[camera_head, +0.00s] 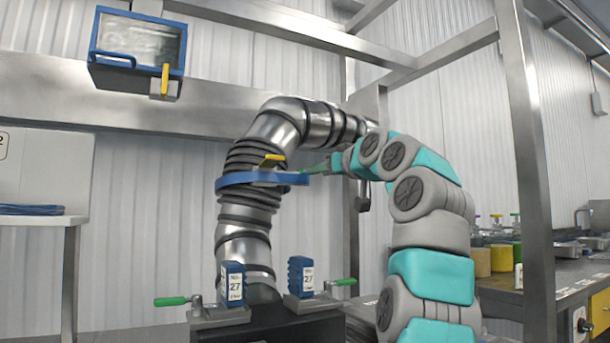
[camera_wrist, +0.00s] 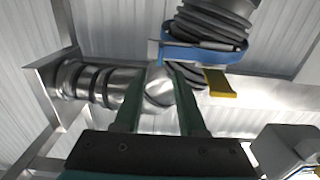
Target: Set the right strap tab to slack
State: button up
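A blue strap (camera_head: 238,180) wraps around the ribbed black and metal duct. A yellow tab (camera_head: 270,160) stands on the strap and sticks up at a slant. No second tab shows on this strap. My gripper (camera_head: 316,168) has green fingers and is at the strap's right end, just right of the tab; contact cannot be told. In the wrist view my gripper (camera_wrist: 157,78) has its fingers apart with nothing held between them. There the strap (camera_wrist: 205,55) and the yellow tab (camera_wrist: 220,86) lie beyond and to the right of the fingertips.
A blue-framed box (camera_head: 138,16) with another yellow tab (camera_head: 165,78) hangs at upper left. Two green-handled clamps (camera_head: 172,301) (camera_head: 345,282) and blue blocks labelled 27 (camera_head: 231,282) (camera_head: 301,276) stand below. A steel post (camera_head: 528,150) rises to the right of my arm.

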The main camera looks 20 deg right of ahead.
aim_at(305, 178)
jog(key=w+p, duration=0.3)
jog(key=w, duration=0.3)
jog(key=shift+w, duration=0.4)
jog(key=shift+a, duration=0.1)
grip_shut()
dwell(0.9)
